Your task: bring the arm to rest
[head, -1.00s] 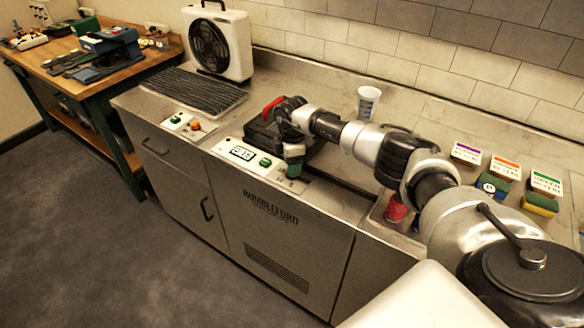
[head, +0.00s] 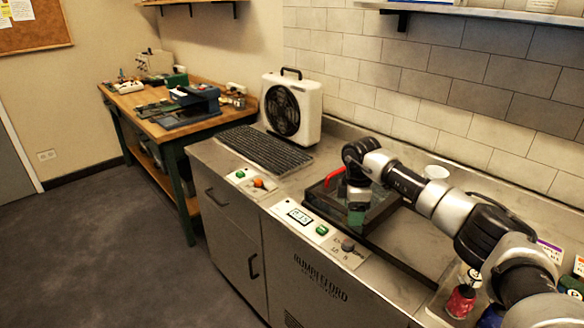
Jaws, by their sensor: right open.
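My right arm (head: 440,203) comes in from the right and reaches over the steel counter. Whether the tips touch the surface below cannot be told. My left gripper is not in view.
A red handle (head: 334,177) stands close left of the gripper. The panel has a green button (head: 322,230) and a knob (head: 348,245). A white fan (head: 291,107), a black ribbed mat (head: 265,149), a white cup (head: 436,172) and a red jar (head: 461,300) are around. The floor at left is clear.

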